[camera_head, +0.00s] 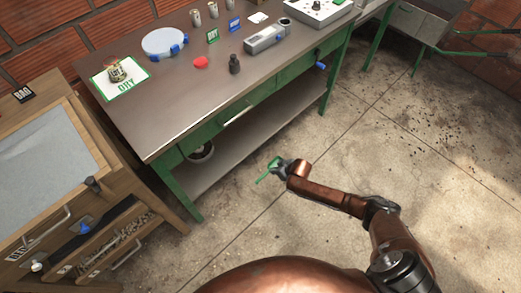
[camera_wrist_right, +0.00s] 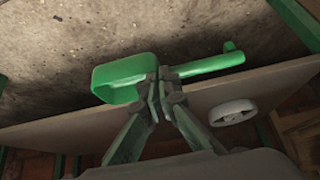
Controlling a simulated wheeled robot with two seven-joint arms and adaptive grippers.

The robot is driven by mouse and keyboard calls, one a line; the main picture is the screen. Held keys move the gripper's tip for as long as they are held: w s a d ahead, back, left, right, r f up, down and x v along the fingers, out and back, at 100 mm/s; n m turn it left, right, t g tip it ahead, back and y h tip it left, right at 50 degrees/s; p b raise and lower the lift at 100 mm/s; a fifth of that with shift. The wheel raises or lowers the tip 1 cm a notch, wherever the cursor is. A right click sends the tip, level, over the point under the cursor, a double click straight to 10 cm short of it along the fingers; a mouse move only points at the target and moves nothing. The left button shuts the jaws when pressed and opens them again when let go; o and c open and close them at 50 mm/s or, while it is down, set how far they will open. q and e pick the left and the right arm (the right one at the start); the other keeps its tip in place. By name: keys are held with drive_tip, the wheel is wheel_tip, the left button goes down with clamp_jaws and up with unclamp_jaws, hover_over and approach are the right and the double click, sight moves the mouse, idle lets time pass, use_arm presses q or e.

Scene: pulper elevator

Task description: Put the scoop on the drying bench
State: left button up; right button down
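The green scoop (camera_head: 266,171) is in my right gripper (camera_head: 279,164), out over the concrete floor in front of the bench. In the right wrist view, the fingers (camera_wrist_right: 160,95) are closed on the scoop (camera_wrist_right: 120,78) where its bowl meets its handle. The bowl lies to the left and the handle to the right. The long green-framed bench (camera_head: 200,95) has a bare dark top and a mat marked DRY (camera_head: 133,87) at its left end. The gripper and scoop are apart from it. My left gripper is not in view.
A small metal object (camera_head: 117,70) stands on the DRY mat. The front left benchtop is clear. A wooden cabinet (camera_head: 120,185) stands left.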

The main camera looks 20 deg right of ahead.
drive_tip(key=shift+s+r, duration=0.1)
drive_tip(key=w+a+r+m, duration=0.1)
drive_tip(key=w+a+r, duration=0.15)
drive_tip(key=r, duration=0.75)
drive_tip(key=w+a+r+h, duration=0.15)
drive_tip(key=a+r, duration=0.25)
drive_tip(key=r, duration=0.5)
drive_tip(key=w+a+r+m, duration=0.1)
drive_tip(key=w+a+r, duration=0.15)
drive_tip(key=r, duration=0.75)
drive_tip(key=s+a+r, duration=0.2)
drive_tip(key=s+r, duration=0.3)
drive_tip(key=r, duration=0.8)
use_arm(q)
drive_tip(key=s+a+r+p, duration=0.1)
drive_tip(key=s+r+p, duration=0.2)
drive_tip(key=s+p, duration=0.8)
drive_tip(key=p, duration=0.5)
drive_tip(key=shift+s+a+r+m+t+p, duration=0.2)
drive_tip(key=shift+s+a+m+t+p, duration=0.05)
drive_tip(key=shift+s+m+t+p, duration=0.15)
use_arm(e)
drive_tip(key=s+d+r+m, duration=0.1)
drive_tip(key=s+r+m, duration=0.1)
drive_tip(key=s+r, duration=1.4)
drive_tip(key=shift+s+d+h, duration=0.25)
drive_tip(key=shift+s+h, duration=0.1)
drive_tip(key=shift+s, duration=0.25)
